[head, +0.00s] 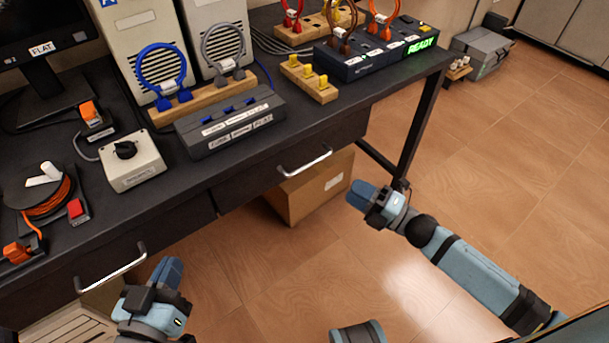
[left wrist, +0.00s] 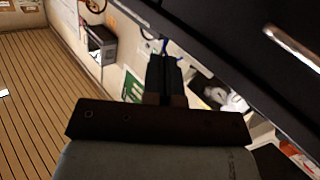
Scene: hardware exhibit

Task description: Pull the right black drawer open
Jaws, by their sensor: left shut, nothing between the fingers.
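The right black drawer (head: 242,187) is under the dark workbench, its front looking flush with the bench. Its silver bar handle (head: 305,161) faces me. My left gripper (head: 170,272) is shut and empty, low in front of the bench. It is beside the left drawer's handle (head: 112,268) and well left of the right handle. In the left wrist view its fingers (left wrist: 163,75) are together; a bright metal bar (left wrist: 292,46) shows on a dark front at upper right. My right gripper (head: 362,194) is right of the right handle, apart from it; its jaw opening is unclear.
A cardboard box (head: 312,186) stands on the floor below the right drawer. A bench leg (head: 419,122) stands behind my right gripper. Tiled floor (head: 480,190) is open to the right.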

